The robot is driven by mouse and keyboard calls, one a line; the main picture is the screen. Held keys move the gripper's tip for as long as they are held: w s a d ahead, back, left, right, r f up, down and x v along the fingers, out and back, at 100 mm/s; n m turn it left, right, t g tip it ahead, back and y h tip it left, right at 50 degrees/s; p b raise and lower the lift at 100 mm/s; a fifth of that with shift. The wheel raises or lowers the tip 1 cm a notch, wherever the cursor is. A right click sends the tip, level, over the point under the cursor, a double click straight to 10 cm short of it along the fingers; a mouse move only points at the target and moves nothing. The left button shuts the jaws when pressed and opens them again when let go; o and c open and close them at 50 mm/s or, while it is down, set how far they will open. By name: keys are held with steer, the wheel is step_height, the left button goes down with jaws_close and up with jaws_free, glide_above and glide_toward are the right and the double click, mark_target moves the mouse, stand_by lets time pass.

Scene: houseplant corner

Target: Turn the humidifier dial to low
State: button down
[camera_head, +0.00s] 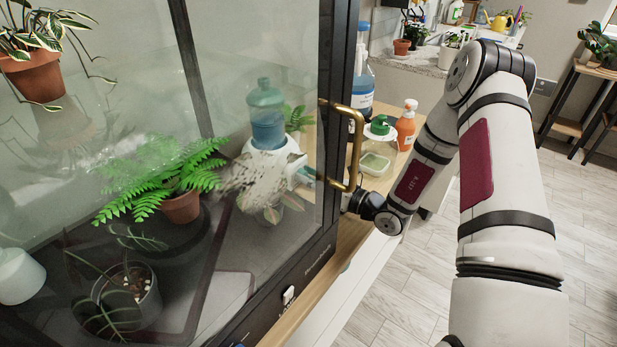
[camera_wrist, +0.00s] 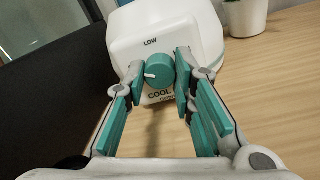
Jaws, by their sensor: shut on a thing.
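The humidifier (camera_wrist: 195,28) is white and fills the top middle of the wrist view. Its round teal dial (camera_wrist: 159,70) sits on the front, with LOW printed above it and COOL printed below. The dial's white pointer line points left, not up at LOW. My gripper (camera_wrist: 161,66) is shut on the dial, one fingertip on each side of it. In the head view the humidifier (camera_head: 283,160), with a blue tank on top, shows through the glass, partly blurred.
A glass cabinet (camera_head: 318,262) with a brass handle (camera_head: 357,150) and potted plants inside stands at left, close to my arm. An orange pump bottle (camera_head: 406,126) and a green-capped jar (camera_head: 378,150) stand beyond. A white pot (camera_wrist: 246,16) stands right of the humidifier.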

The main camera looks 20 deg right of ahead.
steer(key=m+p, duration=0.2)
steer(key=m, duration=0.4)
steer(key=shift+d, duration=0.1)
steer(key=m+p, duration=0.1)
steer(key=m, duration=0.5)
steer(key=shift+f, duration=0.1)
steer(key=shift+m, duration=0.3)
steer(key=c, duration=1.3)
jaws_free()
steer(key=shift+c, duration=0.2)
steer(key=v, duration=1.2)
steer(key=shift+s+f, duration=0.1)
steer(key=shift+f, duration=0.15)
